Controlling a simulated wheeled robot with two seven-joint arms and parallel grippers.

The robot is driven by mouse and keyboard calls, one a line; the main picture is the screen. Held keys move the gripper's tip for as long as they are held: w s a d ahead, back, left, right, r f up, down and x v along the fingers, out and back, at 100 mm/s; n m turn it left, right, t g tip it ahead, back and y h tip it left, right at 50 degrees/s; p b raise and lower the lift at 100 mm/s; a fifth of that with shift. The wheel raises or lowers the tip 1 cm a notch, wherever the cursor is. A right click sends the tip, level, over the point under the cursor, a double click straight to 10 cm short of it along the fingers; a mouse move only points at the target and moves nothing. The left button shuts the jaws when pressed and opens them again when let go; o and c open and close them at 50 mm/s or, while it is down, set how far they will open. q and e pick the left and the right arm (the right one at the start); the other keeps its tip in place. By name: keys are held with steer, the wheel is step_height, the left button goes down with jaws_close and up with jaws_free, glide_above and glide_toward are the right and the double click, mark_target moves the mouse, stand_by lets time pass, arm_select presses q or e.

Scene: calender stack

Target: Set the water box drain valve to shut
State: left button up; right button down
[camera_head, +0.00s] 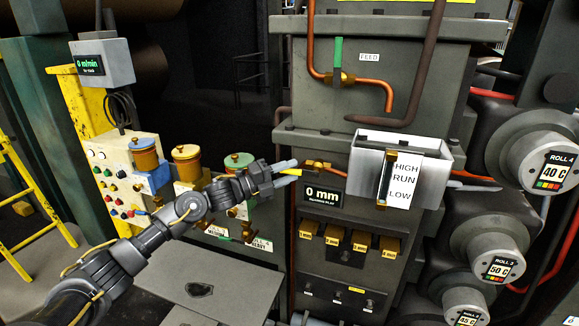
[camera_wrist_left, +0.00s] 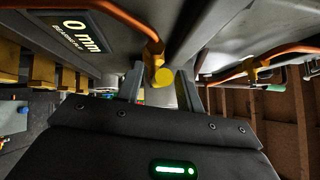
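The water box (camera_head: 375,150) is an open-topped grey-white box with a level gauge marked HIGH, RUN and LOW. Left of it, a brass valve (camera_head: 318,165) sits on a copper pipe, with a yellow handle (camera_head: 290,160) pointing left. My left gripper (camera_head: 287,172) is at this handle, its pale fingers above and below it. In the left wrist view the handle's round yellow end (camera_wrist_left: 163,77) lies between the open fingers (camera_wrist_left: 161,88), with a gap seeming to show on both sides. Pale tips at the head view's bottom edge may be my right gripper; its state is unclear.
Above is a feed valve with a green handle (camera_head: 338,55) on a copper pipe. A 0 mm display (camera_head: 323,196) and brass blocks (camera_head: 333,234) are below. Numbered rolls (camera_head: 545,165) stand at right. A control panel (camera_head: 122,180) with coloured pots is at left.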

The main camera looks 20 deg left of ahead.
arm_select(q)
steer(key=shift+w+d, duration=0.2)
steer(key=shift+d, duration=0.05)
steer(key=shift+c, duration=0.5)
jaws_close()
